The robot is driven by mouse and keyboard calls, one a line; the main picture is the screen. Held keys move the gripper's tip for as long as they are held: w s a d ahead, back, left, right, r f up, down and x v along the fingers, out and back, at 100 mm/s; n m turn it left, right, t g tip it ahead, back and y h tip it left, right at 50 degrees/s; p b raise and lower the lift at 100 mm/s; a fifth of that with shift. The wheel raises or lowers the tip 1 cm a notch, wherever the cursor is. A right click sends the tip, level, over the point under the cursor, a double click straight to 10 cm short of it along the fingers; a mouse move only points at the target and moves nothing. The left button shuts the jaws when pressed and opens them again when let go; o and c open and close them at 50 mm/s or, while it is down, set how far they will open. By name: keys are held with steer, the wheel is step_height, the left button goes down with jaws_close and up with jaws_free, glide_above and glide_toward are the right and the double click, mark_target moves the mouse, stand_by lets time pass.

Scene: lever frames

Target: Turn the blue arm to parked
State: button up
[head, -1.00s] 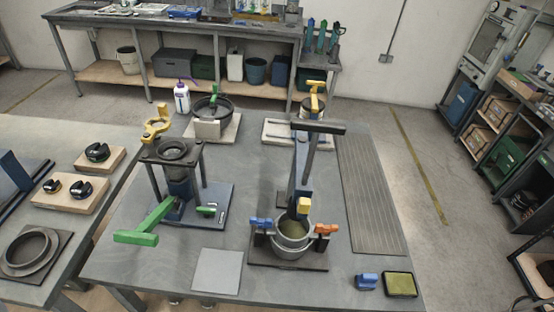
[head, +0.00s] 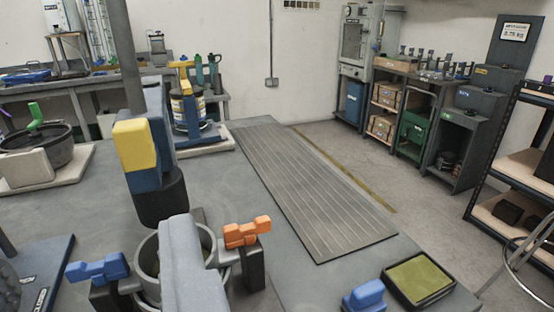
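A tall blue arm (head: 157,115) with a yellow block (head: 135,145) on its near face stands at left of centre. A black cylinder (head: 160,197) is at its foot, and a dark upright rod rises past the top edge. A round grey cup (head: 148,262) stands in front, with a small blue lever (head: 98,268) at its left and an orange lever (head: 247,232) at its right. A pale grey bar (head: 190,262), which looks like a finger of my gripper, rises from the bottom edge and hides part of the cup. No second finger is clear.
A ribbed dark mat (head: 315,185) lies clear at the right. A green-padded tray (head: 418,280) and a blue block (head: 364,297) lie near the front edge. A yellow and blue fixture (head: 190,105) stands behind, and a black pan (head: 40,150) at the left.

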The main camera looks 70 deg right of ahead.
mark_target(130, 141)
steer(key=b+x, duration=0.1)
steer(key=x, duration=1.2)
steer(key=shift+w+d+f, duration=0.1)
steer(key=shift+d+f, duration=0.05)
steer(key=shift+d, duration=0.25)
